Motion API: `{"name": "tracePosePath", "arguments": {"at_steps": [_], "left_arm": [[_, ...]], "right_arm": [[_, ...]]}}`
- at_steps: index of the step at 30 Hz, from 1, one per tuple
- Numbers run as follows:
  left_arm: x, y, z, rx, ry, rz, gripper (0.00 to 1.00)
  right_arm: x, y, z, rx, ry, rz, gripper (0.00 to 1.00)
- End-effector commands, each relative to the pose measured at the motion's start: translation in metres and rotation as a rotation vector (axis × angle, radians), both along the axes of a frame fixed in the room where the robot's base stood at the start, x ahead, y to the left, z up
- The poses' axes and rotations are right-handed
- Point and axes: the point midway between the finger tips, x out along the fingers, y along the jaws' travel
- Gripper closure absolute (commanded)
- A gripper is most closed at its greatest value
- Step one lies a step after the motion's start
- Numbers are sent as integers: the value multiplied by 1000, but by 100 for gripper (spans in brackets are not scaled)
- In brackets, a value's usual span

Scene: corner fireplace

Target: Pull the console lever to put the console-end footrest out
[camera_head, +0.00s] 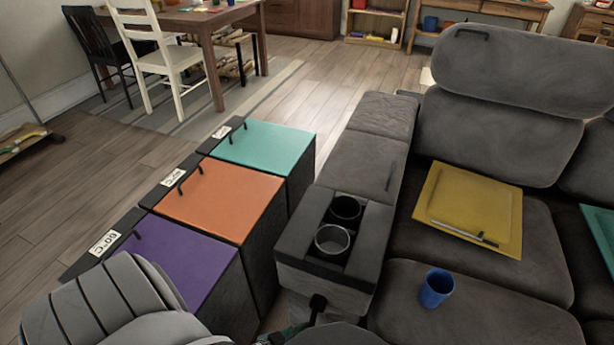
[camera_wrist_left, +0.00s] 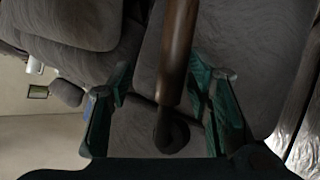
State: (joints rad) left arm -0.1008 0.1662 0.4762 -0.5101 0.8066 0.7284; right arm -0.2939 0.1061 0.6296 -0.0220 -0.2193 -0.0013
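The grey console (camera_head: 340,275) with two cup holders stands at the end of the sofa seats. A dark lever with a rounded knob (camera_head: 318,303) shows at the console's near face. In the left wrist view the dark lever (camera_wrist_left: 178,55) runs down between the fingers and ends in a round part. My left gripper (camera_wrist_left: 162,78) is open around the lever, with a green-padded finger on each side and a gap on the left. My right gripper is out of view. The footrest cannot be made out.
Purple (camera_head: 177,268), orange (camera_head: 222,198) and teal (camera_head: 265,147) lidded bins stand left of the console. A blue cup (camera_head: 436,288) and a yellow tray (camera_head: 470,200) with a utensil rest on the sofa seats. Open wooden floor lies beyond the bins.

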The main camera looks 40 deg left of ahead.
Motion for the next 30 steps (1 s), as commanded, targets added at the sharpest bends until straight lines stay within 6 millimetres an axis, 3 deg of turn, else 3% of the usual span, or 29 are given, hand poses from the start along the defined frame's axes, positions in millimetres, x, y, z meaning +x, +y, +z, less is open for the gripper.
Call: {"name": "tracePosePath", "arguments": {"at_steps": [8, 14, 21, 30], "left_arm": [[-3, 0, 1, -1, -1, -3, 58], [-24, 7, 12, 1, -1, -5, 58], [-61, 21, 33, 0, 0, -2, 58], [-67, 24, 37, -1, 0, 0, 58]], "right_arm": [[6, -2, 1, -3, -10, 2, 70], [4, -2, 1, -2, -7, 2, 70], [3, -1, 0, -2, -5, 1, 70], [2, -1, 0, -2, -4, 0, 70]]}}
